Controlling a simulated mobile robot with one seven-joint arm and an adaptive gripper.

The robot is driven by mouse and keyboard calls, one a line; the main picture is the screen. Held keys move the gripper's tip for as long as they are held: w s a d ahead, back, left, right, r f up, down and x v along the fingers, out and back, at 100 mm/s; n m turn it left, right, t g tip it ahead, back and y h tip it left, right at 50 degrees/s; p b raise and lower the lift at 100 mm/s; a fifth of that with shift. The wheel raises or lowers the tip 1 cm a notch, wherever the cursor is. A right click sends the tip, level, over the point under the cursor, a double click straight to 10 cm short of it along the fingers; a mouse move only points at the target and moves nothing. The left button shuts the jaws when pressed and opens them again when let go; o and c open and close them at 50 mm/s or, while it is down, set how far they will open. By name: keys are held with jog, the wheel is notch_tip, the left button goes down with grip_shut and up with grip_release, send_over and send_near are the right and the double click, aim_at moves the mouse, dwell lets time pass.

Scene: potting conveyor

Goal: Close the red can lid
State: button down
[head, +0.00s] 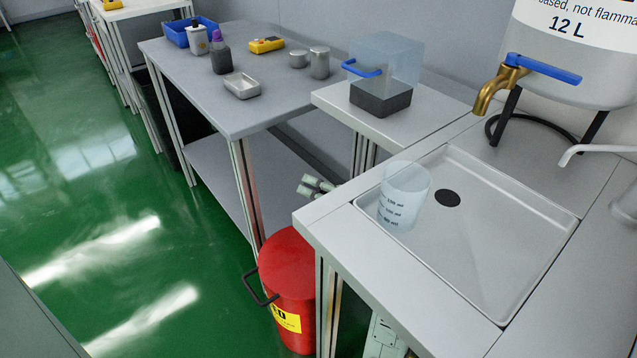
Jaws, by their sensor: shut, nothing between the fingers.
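A red can (294,337) with a yellow label stands on the green floor, beside the front corner of the grey bench. Its red lid (285,256) covers the top of the can, and I see no open mouth or gap on the visible side. A black loop handle (259,289) sticks out at the can's left side. The right part of the can and lid is hidden behind the bench corner. My gripper is not in view.
A grey table (200,95) holds a blue bin (176,36), bottles and a metal tray. On the right bench, a clear beaker (404,196) stands in a white sink tray (500,240) below a brass tap (497,88). The green floor left of the can is clear.

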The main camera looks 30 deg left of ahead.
dwell(0.4)
jog(key=v, duration=1.2)
